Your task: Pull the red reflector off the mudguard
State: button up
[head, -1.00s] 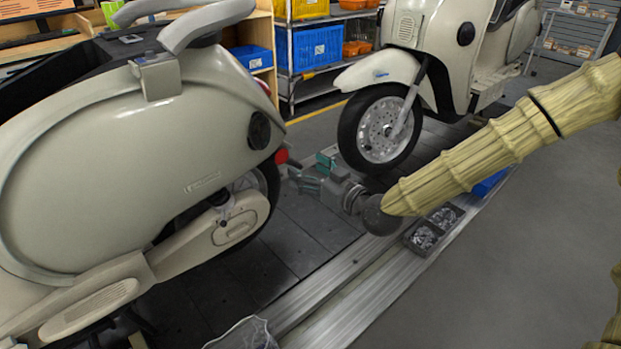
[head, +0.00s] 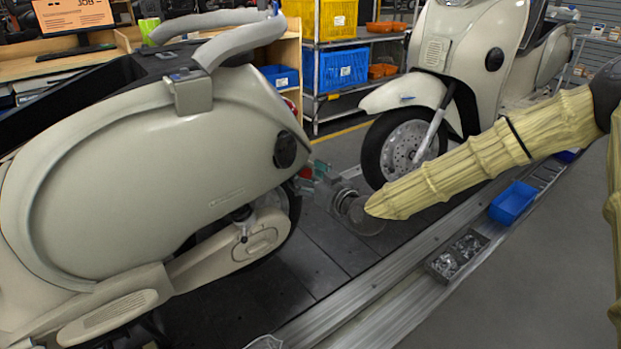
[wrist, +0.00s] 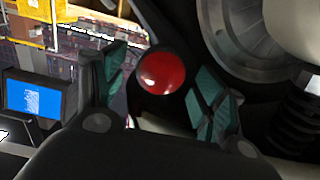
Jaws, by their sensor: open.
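The red reflector (wrist: 162,73) is a round, domed disc on the dark mudguard (wrist: 152,108). In the wrist view it lies between the two green-padded fingers of my gripper (wrist: 160,92), with a gap to the right finger and a smaller-looking gap to the left. My gripper is open; I cannot tell its exact depth to the reflector. In the head view a bit of the reflector (head: 305,172) shows at the rear of the near cream scooter (head: 150,190), with my gripper (head: 315,178) right at it. The scooter body hides most of the mudguard there.
The second scooter (head: 455,70) stands behind on the slat conveyor (head: 330,240). A blue bin (head: 513,202) and a grey box of small parts (head: 457,255) sit along the conveyor's edge rail. A shelf with crates (head: 342,68) is at the back. Grey floor is free at the right.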

jog(key=c, duration=1.4)
jog(key=shift+s+d, duration=0.1)
jog(key=shift+d, duration=0.05)
jog(key=shift+s+d, duration=0.15)
jog(key=shift+s, duration=0.1)
jog(key=shift+v, duration=0.9)
jog(key=p+v, duration=0.1)
jog(key=v, duration=0.7)
jog(key=shift+s+d+f, duration=0.2)
jog(key=shift+s+f, duration=0.1)
jog(key=shift+s, duration=0.05)
dwell(0.4)
